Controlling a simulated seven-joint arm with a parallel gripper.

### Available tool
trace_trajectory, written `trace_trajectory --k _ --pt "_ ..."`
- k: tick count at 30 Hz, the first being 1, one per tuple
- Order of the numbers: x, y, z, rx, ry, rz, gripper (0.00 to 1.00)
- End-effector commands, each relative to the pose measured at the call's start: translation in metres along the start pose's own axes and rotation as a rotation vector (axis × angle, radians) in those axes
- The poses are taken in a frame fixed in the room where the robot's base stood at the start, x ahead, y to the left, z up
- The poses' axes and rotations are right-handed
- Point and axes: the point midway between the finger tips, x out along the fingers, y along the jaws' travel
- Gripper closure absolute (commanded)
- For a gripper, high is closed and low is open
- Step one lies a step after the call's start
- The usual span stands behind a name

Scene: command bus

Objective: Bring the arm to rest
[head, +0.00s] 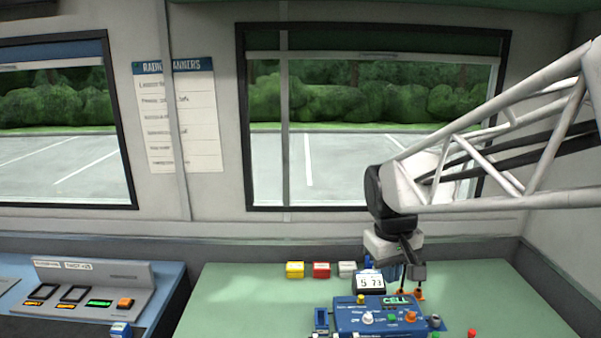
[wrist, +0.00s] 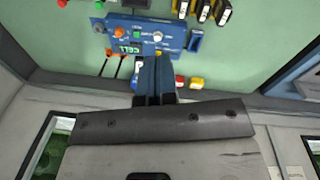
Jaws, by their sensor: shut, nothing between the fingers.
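My arm (head: 480,160) reaches in from the right in the head view, a white lattice with black rods. My gripper (head: 407,285) points down at its end, just behind the blue device on the green table. In the wrist view my gripper (wrist: 154,62) is seen with its two dark fingers together and nothing between them. The fingers overlap the near edge of the blue device (wrist: 178,33) there; I cannot tell whether they touch it. The blue device (head: 350,318) has a lit green "CELL" display, knobs and coloured buttons.
Yellow (head: 295,270), red (head: 321,270) and white (head: 347,269) blocks stand at the back of the green table (head: 235,295). A grey console (head: 95,290) is at left.

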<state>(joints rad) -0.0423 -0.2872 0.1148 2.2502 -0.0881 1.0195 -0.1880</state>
Motion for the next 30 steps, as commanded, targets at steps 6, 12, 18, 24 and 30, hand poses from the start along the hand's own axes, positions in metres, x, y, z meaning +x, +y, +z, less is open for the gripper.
trace_trajectory --k 6,12,18,24,30 --pt "-0.007 -0.008 0.048 0.077 0.051 -0.006 1.0" --pt "-0.007 -0.017 0.089 0.148 0.094 -0.015 1.0" --pt "-0.004 -0.026 0.128 0.216 0.139 -0.024 1.0" --pt "0.001 -0.034 0.158 0.273 0.172 -0.034 1.0" --pt "0.005 -0.038 0.172 0.3 0.189 -0.038 1.0"
